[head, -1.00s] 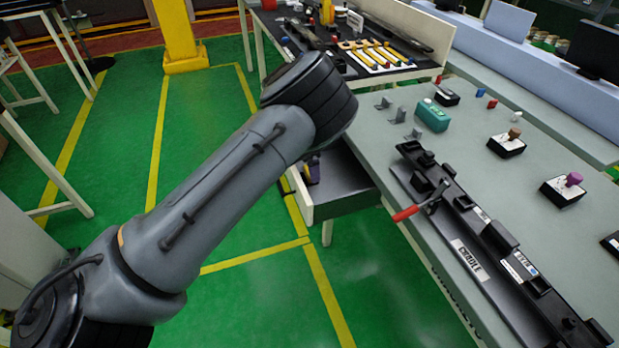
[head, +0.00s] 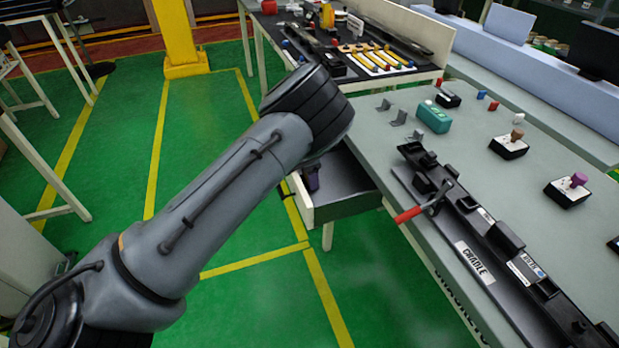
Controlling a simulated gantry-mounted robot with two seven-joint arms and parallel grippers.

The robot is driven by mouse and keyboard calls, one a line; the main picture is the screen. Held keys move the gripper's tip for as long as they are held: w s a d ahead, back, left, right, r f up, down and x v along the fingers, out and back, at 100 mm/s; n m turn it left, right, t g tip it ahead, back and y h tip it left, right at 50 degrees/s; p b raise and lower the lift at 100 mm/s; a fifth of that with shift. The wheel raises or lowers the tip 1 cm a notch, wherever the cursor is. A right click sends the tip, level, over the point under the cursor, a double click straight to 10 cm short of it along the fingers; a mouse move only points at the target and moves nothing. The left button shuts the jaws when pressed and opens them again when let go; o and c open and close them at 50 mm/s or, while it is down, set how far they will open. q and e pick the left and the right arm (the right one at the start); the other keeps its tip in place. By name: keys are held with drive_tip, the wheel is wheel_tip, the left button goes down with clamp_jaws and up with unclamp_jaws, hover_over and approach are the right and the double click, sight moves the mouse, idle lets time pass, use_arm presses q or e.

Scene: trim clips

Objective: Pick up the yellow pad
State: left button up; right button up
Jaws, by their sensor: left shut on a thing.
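My left arm reaches from the lower left toward the open drawer (head: 345,205) under the grey table. Its wrist blocks most of the view of my left gripper (head: 312,181), of which only a small dark part shows at the drawer's left end. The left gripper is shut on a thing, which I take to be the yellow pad. The pad itself is hidden now. My right gripper is not in view.
The grey table (head: 465,150) holds a black cradle (head: 475,235) with a red-handled lever (head: 410,214), a green box (head: 434,117), small grey brackets and several small dark boxes. A dark bench (head: 350,50) with yellow sticks stands behind. Green floor is open at left.

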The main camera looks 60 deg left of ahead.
use_arm(q)
wheel_tip(320, 180, up, 9)
drive_tip(key=p, duration=0.3)
drive_tip(key=shift+f, duration=0.2)
drive_tip(key=shift+r+p, duration=0.4)
drive_tip(key=shift+r, duration=0.35)
